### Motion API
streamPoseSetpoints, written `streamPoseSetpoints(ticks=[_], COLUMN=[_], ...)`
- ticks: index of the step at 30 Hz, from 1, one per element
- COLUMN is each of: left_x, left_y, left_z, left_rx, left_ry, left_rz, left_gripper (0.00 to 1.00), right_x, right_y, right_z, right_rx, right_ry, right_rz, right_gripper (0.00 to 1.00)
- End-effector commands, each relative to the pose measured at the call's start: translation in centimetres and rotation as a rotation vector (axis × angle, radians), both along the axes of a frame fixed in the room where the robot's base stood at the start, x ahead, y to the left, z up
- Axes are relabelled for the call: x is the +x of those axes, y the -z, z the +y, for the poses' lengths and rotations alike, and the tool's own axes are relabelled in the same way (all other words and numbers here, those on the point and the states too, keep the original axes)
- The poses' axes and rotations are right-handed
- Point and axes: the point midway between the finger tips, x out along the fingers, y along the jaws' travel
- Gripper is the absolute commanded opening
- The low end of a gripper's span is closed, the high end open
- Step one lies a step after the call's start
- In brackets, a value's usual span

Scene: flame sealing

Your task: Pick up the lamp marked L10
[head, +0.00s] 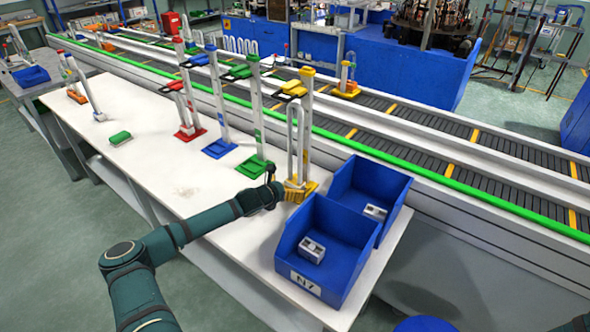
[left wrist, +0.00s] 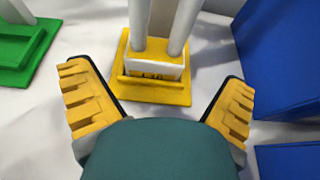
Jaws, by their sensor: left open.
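A lamp with two upright white tubes and a white base (left wrist: 155,66) stands in a yellow stand (left wrist: 158,96) in the left wrist view; a small label on its front is too blurred to read surely. In the head view, the lamp's white tubes (head: 293,135) rise beside the yellow stand's tall post (head: 306,120). My left gripper (left wrist: 155,88) is open, its yellow-padded fingers apart on either side in front of the stand, touching nothing visible. In the head view, the left gripper (head: 283,190) is low over the table, just left of the yellow stand's base. My right gripper is not in view.
Two blue bins (head: 318,275) (head: 385,192) stand right of the yellow stand, each holding a small grey part. Green (head: 253,165), blue (head: 219,148) and red (head: 190,133) stands are lined up on the left. A conveyor (head: 440,140) runs behind. The white table's front left is mostly clear.

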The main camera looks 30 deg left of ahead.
Motion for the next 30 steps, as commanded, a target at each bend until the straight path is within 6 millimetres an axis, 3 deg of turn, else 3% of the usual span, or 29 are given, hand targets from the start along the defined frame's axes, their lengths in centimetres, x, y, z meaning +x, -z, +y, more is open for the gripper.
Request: streamPoseSetpoints(ticks=[12,21,23,27,28,30], left_x=[4.5,4.8,4.8,4.8,4.8,4.8], left_y=[1.7,1.8,1.8,1.8,1.8,1.8], left_z=[0.1,0.2,0.2,0.2,0.2,0.2], left_rx=[-0.001,0.0,0.0,0.0,0.0,0.0], left_ry=[0.0,0.0,0.0,0.0,0.0,0.0], left_rz=[0.001,0.0,0.0,0.001,0.001,0.001], left_gripper=[1.0,1.0,0.82,0.33,0.28,0.27], right_x=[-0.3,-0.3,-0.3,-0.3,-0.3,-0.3], right_y=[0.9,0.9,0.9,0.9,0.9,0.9], right_z=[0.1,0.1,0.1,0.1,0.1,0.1], right_rx=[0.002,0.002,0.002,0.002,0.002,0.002], right_ry=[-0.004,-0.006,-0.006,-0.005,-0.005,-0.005], right_rz=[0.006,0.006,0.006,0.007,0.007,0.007], right_gripper=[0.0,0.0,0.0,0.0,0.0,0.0])
